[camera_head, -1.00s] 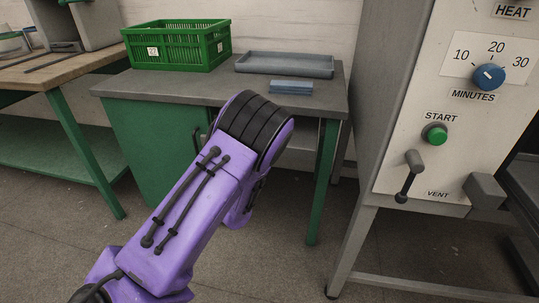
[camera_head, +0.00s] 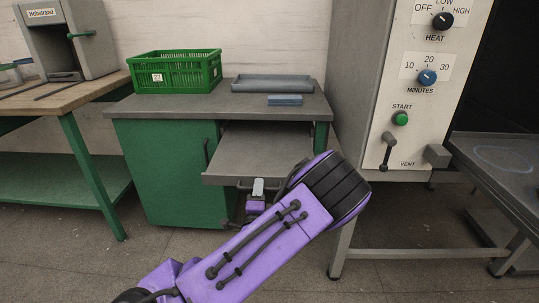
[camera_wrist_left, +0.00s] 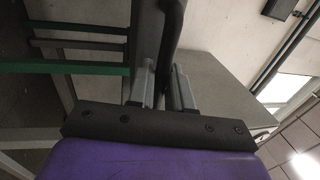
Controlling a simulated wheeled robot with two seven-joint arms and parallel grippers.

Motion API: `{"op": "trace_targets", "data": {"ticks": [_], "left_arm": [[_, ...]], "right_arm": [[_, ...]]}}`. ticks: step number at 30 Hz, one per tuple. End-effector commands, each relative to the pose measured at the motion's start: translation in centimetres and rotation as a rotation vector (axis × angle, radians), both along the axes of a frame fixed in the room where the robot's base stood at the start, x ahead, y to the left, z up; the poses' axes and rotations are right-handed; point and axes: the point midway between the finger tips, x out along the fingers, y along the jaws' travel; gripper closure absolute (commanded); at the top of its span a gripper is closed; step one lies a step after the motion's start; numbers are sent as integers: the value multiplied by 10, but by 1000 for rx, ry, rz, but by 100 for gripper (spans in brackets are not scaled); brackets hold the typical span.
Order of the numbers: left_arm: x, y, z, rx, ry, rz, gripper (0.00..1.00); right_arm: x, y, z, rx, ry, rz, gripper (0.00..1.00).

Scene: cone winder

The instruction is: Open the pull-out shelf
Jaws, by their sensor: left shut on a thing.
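The grey pull-out shelf (camera_head: 245,153) sticks out from under the grey-topped green desk (camera_head: 170,105), to the right of its green cabinet. My left gripper (camera_head: 258,187) is at the middle of the shelf's front edge, partly hidden by its own arm. In the left wrist view, its two grey fingers (camera_wrist_left: 163,88) are shut on a dark bar handle (camera_wrist_left: 172,40) that runs between them. The handle's far end and the right end of the shelf's front edge are hidden. My right gripper is not in view.
A green crate (camera_head: 175,72), a blue-grey tray (camera_head: 272,84) and a small blue block (camera_head: 285,100) sit on the desk. The white control cabinet (camera_head: 410,100) stands close on the right. A wooden-topped bench (camera_head: 70,92) stands on the left. Bare floor lies in front.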

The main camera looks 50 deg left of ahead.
Motion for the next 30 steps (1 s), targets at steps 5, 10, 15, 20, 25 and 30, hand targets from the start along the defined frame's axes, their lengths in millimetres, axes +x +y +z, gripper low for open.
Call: {"op": "trace_targets", "data": {"ticks": [5,10,15,20,25,30], "left_arm": [[-7,2,0,2,1,23,100],[-8,1,0,3,0,28,100],[-6,0,0,3,0,26,100],[-5,-1,0,2,0,24,65],[-4,-2,0,2,-1,21,65],[-10,-10,-2,2,2,17,65]], "right_arm": [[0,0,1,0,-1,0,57],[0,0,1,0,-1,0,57],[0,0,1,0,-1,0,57],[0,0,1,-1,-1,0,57],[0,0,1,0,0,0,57],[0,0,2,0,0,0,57]]}}
